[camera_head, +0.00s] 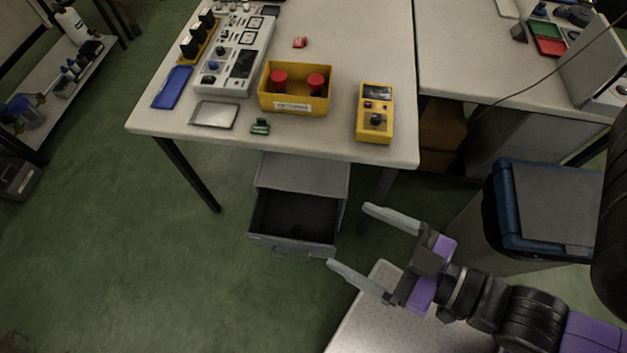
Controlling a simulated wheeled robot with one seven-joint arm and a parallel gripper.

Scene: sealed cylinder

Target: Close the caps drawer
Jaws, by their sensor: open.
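The drawer (290,248) is grey and stands pulled out of a small grey cabinet (302,173) under the table's front edge. Its dark inside shows from above and looks mostly empty, with a small dark shape at the bottom that I cannot identify. No label reading "caps" can be made out on it. A handle shows low on its front. My gripper (347,236) is open and empty, with its two pale fingers pointing left. It is to the right of the drawer, apart from it as far as I can tell, with the lower fingertip close to the drawer's front right corner in the picture.
The table (340,145) above carries a yellow bin (295,103) with red caps, a yellow meter (375,112) and a white panel device (240,55). A blue-rimmed waste bin (510,245) stands at the right. The green floor left of the drawer is clear.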

